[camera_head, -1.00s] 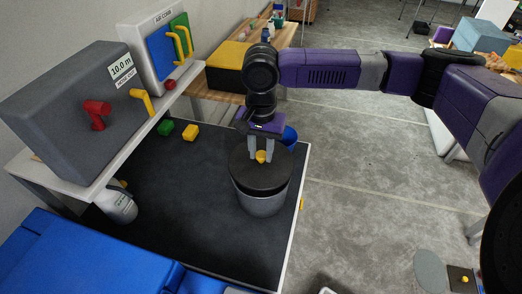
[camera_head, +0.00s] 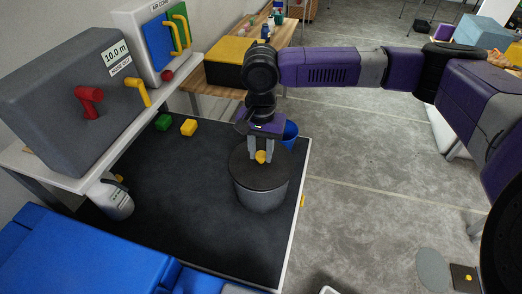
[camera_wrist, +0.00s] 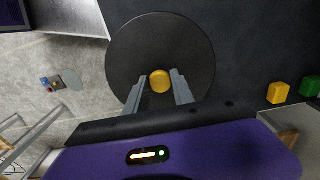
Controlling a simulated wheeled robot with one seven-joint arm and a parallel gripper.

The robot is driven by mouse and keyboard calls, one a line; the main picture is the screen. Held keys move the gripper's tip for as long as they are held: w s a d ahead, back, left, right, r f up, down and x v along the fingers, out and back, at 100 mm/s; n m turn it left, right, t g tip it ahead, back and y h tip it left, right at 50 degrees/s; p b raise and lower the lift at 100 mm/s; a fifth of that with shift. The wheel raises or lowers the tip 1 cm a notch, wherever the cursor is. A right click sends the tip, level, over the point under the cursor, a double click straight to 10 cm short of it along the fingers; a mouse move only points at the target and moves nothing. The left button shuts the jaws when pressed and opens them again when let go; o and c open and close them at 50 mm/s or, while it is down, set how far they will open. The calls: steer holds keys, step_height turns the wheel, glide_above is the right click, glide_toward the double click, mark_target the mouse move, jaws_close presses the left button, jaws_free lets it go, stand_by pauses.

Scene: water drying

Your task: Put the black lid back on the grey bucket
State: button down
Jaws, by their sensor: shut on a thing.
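The black lid (camera_head: 246,176) is a round dark disc with a yellow knob (camera_head: 261,157) at its middle. It lies over the top of the grey bucket (camera_head: 262,197), which stands on the dark mat. Whether the lid is fully seated cannot be told. My gripper (camera_head: 262,154) points down with its fingers at either side of the yellow knob, shut on it. In the wrist view the lid (camera_wrist: 130,60) fills the middle, with the knob (camera_wrist: 160,80) between the two grey fingers; the bucket is hidden beneath it there.
Green (camera_head: 163,122) and yellow (camera_head: 188,127) blocks lie on the dark mat (camera_head: 170,190) to the left. A white bottle (camera_head: 117,201) and a grey box with valves (camera_head: 70,110) are at the left. The mat's front middle is clear.

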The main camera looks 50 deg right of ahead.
steer(key=shift+f, duration=0.4)
steer(key=c, duration=1)
jaws_free()
steer(key=shift+r, duration=0.1)
